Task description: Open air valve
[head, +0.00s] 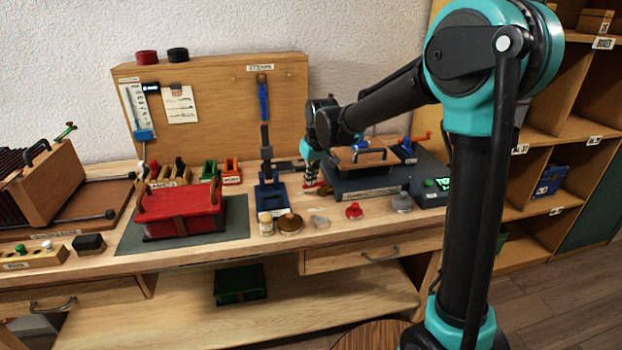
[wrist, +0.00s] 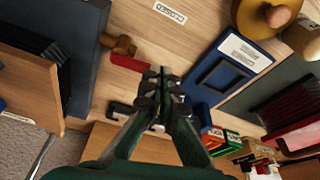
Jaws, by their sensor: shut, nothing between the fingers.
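The air valve is a brass fitting (wrist: 121,45) with a red lever (wrist: 129,63) on the workbench, beside a dark blue base. In the head view the red lever (head: 311,185) is partly hidden by my gripper. A label that seems to read CLOSED (wrist: 169,12), upside down in the wrist view, lies on the bench near the valve. My gripper (wrist: 161,73) is shut and empty, pointing down with its fingertips just beside the free end of the red lever. I cannot tell whether they touch. It also shows in the head view (head: 312,182).
A blue stand (head: 270,195) is close on the left. A red box (head: 184,212) sits further left. Small pots and a red knob (head: 354,211) line the bench front.

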